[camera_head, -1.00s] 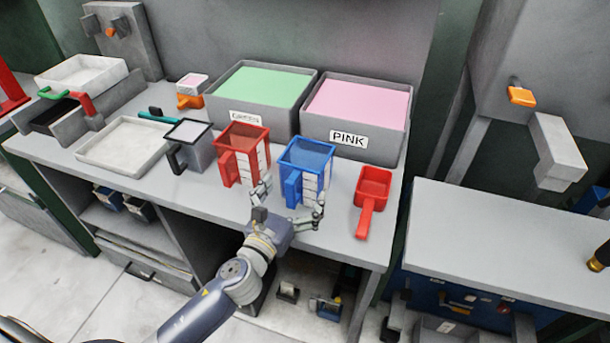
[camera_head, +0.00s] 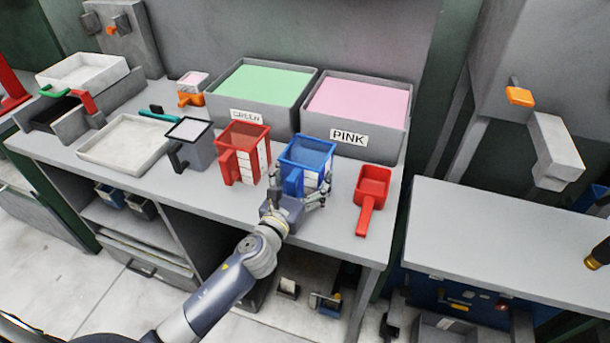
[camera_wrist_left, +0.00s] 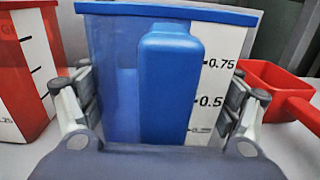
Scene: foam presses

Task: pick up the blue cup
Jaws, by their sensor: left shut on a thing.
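The blue cup (camera_head: 307,155) is a square measuring cup with a handle and a white scale, upright on the bench in front of the pink bin. In the left wrist view the blue cup (camera_wrist_left: 170,70) fills the middle, its handle facing the camera. My left gripper (camera_head: 298,190) is around the cup from the front, shut on it. In the left wrist view the fingers of my left gripper (camera_wrist_left: 160,110) press on both sides of the cup. My right gripper is not in view.
A red measuring cup (camera_head: 242,150) stands close to the left and a red scoop (camera_head: 372,190) lies to the right. Behind are the green bin (camera_head: 260,90) and the pink bin (camera_head: 355,105). A clear cup with a dark handle (camera_head: 192,142) stands further left.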

